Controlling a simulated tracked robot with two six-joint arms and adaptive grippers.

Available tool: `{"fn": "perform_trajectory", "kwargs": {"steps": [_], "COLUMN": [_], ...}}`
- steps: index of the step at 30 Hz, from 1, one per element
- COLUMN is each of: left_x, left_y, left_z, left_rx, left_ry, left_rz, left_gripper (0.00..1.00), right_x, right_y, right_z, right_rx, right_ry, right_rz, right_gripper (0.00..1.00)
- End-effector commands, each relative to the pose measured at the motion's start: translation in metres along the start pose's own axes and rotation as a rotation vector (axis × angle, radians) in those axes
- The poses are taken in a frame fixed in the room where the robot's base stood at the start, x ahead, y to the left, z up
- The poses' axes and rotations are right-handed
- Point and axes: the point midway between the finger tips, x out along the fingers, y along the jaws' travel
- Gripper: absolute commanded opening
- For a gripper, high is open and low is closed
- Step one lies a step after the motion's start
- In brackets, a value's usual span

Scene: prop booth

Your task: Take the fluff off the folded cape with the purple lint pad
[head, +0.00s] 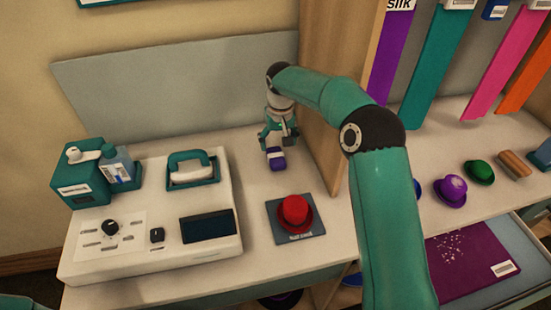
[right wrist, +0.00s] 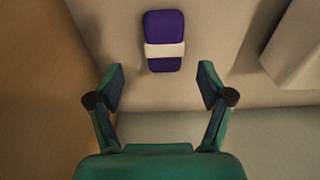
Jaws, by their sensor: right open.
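The purple lint pad (head: 277,162) lies on the counter, with a white band around its middle. In the right wrist view the pad (right wrist: 163,22) lies just ahead of the fingertips, roughly centred. My right gripper (head: 279,147) is above the pad, and its open fingers (right wrist: 161,72) hold nothing. The folded cape (head: 478,265) is dark magenta and lies in an open drawer at the lower right, with a white label. White fluff (head: 451,247) is scattered on its upper left part. My left gripper is not in view.
A wooden partition (head: 330,110) stands just right of the gripper. A red hat (head: 295,211) sits on a dark mat in front. A white console (head: 150,264) with a teal-handled iron is at left. Several small hats, including a purple one (head: 450,190), stand above the drawer (head: 530,240).

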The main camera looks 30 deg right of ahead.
Motion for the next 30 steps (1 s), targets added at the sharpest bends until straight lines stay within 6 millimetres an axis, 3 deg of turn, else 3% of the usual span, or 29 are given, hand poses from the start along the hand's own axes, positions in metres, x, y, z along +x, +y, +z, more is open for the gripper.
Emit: {"fn": "perform_trajectory", "kwargs": {"steps": [8,17,25,26,30], "left_x": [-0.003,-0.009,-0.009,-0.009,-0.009], "left_y": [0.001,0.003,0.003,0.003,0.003], "left_z": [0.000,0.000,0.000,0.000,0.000], "left_rx": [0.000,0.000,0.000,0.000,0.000], "left_ry": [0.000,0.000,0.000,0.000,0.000], "left_rz": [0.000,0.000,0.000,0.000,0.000], "left_gripper": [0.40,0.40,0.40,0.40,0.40], "right_x": [0.018,0.057,0.061,0.061,0.061], "right_y": [-0.002,-0.005,-0.005,-0.005,-0.005], "right_z": [0.001,0.003,0.002,0.002,0.002], "right_rx": [0.000,0.001,0.002,0.002,0.002], "right_ry": [-0.003,-0.003,0.001,0.001,0.001], "right_rz": [0.001,0.000,0.000,0.000,0.000], "right_gripper": [0.79,0.79,0.79,0.78,0.54]}}
